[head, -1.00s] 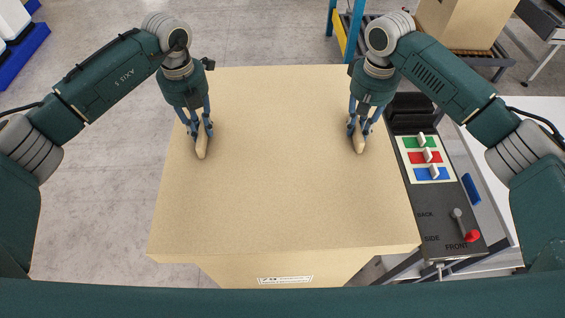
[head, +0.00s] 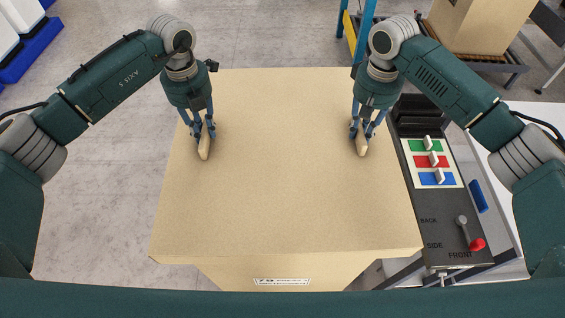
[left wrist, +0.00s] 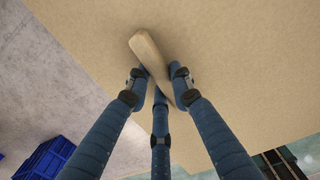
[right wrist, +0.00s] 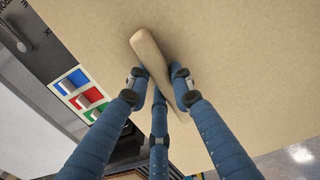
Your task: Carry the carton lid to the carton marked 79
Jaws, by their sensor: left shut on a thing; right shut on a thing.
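The carton lid (head: 285,190) is a broad flat tan board with two pale wooden handles near its far left and far right. My left gripper (head: 203,133) is shut on the left handle (head: 204,149); the left wrist view shows this handle (left wrist: 146,48) between the fingers. My right gripper (head: 363,133) is shut on the right handle (head: 362,148), also seen in the right wrist view (right wrist: 148,48). A tan carton (head: 225,276) shows below the lid's near edge. Its white label (head: 283,282) seems to begin with 79. I cannot tell whether the lid touches this carton.
A dark control console (head: 445,215) with green, red and blue switch panels and a red-knobbed lever stands close to the lid's right side. Another open carton (head: 478,25) sits on a conveyor at the back right.

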